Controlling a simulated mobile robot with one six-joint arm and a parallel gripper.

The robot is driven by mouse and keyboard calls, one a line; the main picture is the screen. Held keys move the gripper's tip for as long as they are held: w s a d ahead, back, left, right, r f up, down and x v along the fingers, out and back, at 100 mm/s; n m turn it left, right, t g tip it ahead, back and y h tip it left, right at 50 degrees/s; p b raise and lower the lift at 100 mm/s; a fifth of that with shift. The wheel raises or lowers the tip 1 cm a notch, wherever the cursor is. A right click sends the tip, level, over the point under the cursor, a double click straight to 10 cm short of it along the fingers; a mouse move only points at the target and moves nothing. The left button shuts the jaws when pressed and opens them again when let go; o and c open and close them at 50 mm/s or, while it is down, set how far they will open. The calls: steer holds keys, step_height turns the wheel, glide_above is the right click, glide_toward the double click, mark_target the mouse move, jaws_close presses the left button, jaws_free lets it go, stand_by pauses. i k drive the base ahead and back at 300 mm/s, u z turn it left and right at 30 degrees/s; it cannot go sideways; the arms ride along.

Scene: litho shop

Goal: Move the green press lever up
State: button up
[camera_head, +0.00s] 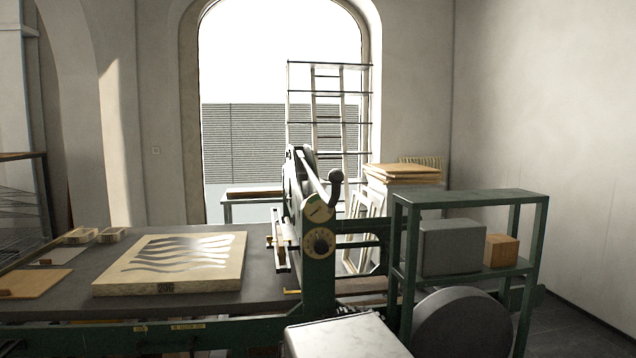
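The green litho press (318,265) stands in the middle, with its flat bed reaching to the left. The knob looks dark grey, and I cannot tell whether this is the lever the task names. My gripper is not in view.
A litho stone (166,284) with a wavy print lies on the press bed (50,304). A green rack (465,198) at right holds a grey box (452,246) and a wooden block (502,250). A pale box-like surface (345,338) is at the bottom. Floor at far right is clear.

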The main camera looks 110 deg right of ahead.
mark_target(335, 176)
steer(key=u, duration=0.6)
steer(key=k, duration=0.15)
steer(key=z, duration=2.5)
steer(key=i, duration=1)
steer(key=z, duration=0.25)
